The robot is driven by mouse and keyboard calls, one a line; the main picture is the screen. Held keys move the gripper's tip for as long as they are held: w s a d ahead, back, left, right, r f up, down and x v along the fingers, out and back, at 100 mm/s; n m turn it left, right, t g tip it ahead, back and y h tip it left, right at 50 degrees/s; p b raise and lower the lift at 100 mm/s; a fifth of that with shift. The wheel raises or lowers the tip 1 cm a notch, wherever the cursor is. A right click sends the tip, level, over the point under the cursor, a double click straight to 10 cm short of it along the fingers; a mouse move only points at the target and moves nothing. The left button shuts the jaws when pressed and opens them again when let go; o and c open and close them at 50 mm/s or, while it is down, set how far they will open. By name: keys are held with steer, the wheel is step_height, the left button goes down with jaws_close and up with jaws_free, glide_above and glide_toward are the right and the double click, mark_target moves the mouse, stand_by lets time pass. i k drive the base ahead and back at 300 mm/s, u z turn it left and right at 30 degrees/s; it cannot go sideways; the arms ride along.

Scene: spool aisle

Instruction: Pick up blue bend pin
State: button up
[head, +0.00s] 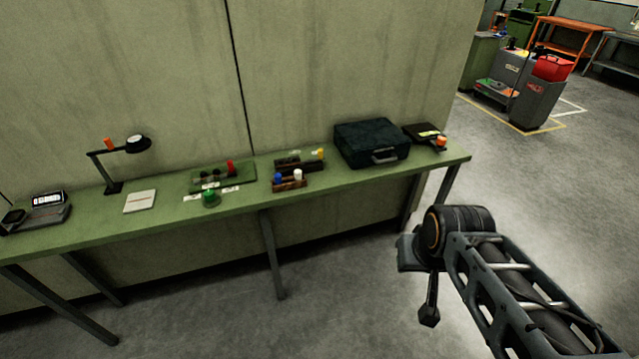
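A small blue piece (278,178), which looks like the blue bend pin, stands upright at the left of a low brown holder (289,186) on the green bench. A white piece (298,175) stands beside it in the same holder. The pin's exact shape is too small to tell. My gripper (429,317) hangs at the end of my arm at the lower right, in front of the bench and well apart from the pin. Its fingers are too small and dark to tell whether they are open, and nothing is visibly held.
A dark holder with a yellow piece (320,154) lies behind. A green board (243,174) with a red piece (231,167) and a green round piece (211,199) are left. A dark case (371,144) stands right. A lamp (137,143) stands further left. Floor before the bench is clear.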

mark_target(278, 180)
steer(key=u, duration=0.05)
steer(key=i, duration=0.3)
steer(key=u, duration=1.3)
steer(key=i, duration=0.95)
steer(key=u, duration=1.15)
